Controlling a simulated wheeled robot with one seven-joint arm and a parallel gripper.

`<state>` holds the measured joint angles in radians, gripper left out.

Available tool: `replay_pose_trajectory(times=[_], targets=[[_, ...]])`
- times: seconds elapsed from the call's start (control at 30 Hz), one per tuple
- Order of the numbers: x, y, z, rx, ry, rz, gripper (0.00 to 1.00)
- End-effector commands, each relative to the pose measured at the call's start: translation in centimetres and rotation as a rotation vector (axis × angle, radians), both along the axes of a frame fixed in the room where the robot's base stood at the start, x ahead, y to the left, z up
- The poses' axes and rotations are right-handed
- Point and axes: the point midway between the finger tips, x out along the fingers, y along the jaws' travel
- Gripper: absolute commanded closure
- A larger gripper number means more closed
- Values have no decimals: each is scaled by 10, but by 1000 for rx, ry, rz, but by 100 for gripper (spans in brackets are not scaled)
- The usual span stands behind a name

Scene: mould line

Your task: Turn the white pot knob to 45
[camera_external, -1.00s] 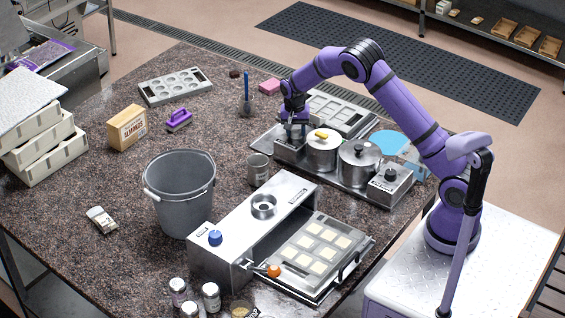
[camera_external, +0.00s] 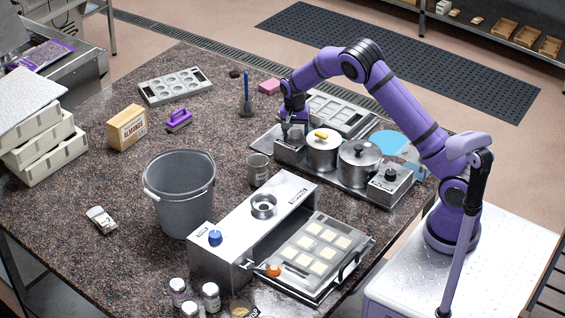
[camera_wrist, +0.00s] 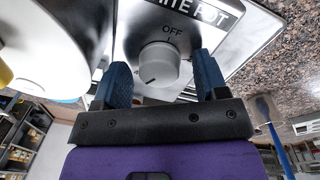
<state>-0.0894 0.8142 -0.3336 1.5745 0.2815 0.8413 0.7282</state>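The white pot knob (camera_wrist: 158,65) is a pale round knob on a steel panel (camera_wrist: 130,20) marked "OFF" and "...ITE POT". A short dark mark sits low on the knob's face, away from "OFF". My gripper (camera_wrist: 162,82) is open, with a blue-grey finger on each side of the knob and a small gap showing on both sides. In the external view my gripper (camera_external: 290,132) points down over the left control box (camera_external: 291,155), and the knob is hidden there. The scale's numbers are not readable.
A pot with a yellow lid handle (camera_external: 322,152) stands right beside the control box, and a second pot (camera_external: 359,166) is beyond it. A black knob (camera_external: 391,174) is on the right box. A grey cup (camera_external: 258,170) and a blue-handled tool (camera_external: 246,95) stand nearby.

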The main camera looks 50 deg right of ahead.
Motion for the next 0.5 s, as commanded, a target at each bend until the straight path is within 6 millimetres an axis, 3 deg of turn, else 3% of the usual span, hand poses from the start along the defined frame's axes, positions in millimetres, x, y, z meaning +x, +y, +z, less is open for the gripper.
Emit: replay_pose_trajectory(times=[0.23, 0.5], targets=[[1, 1, 10, 1, -1, 1, 34], [3, 2, 57, 0, -2, 2, 34]])
